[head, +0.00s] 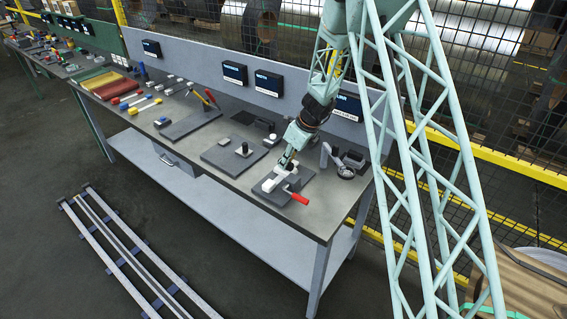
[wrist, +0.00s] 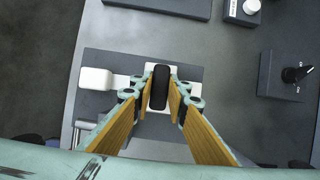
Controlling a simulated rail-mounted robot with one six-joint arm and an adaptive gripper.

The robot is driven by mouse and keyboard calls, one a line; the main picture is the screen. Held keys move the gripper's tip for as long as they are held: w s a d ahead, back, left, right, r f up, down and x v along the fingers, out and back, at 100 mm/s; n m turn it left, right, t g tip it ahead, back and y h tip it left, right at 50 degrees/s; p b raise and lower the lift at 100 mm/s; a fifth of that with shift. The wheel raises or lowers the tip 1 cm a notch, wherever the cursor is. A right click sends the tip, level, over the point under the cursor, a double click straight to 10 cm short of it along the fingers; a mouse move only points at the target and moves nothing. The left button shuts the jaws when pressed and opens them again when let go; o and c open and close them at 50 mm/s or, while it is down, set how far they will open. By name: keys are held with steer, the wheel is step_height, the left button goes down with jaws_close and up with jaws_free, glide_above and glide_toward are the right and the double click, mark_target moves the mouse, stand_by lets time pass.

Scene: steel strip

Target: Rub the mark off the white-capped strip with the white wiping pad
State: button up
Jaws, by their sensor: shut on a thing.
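My gripper (wrist: 160,92) is shut on the black handle of the white wiping pad (wrist: 152,72), whose white base shows around the handle in the wrist view. The pad is over the strip on a dark plate (wrist: 187,127); I cannot tell whether it touches. The strip's white cap (wrist: 96,78) sticks out to the left of the pad. In the head view my gripper (head: 290,164) is low over the plate (head: 268,193) near the front right of the bench, with the white cap (head: 267,186) beside it. No mark is visible; the pad and fingers cover part of the strip.
A red-handled clamp (head: 297,197) stands at the plate's right side. A plate with a black-knobbed block (head: 243,149) lies to the left, and a stand with a round base (head: 345,171) to the right. The bench's front edge (head: 255,203) is close.

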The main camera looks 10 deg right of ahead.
steer(key=shift+s+d+b, duration=0.4)
steer(key=shift+s+d, duration=0.15)
steer(key=shift+s, duration=0.05)
steer(key=shift+w+a, duration=0.1)
stand_by(0.4)
steer(key=shift+w+a+p, duration=1.1)
steer(key=shift+w+p, duration=0.1)
steer(key=shift+p, duration=0.2)
steer(key=shift+s+d+b, duration=1.15)
steer(key=shift+s+d, duration=0.05)
steer(key=shift+s, duration=0.1)
steer(key=shift+w+a, duration=0.1)
steer(key=shift+w+a+p, duration=0.55)
steer(key=shift+p, duration=0.15)
steer(key=shift+r, duration=0.1)
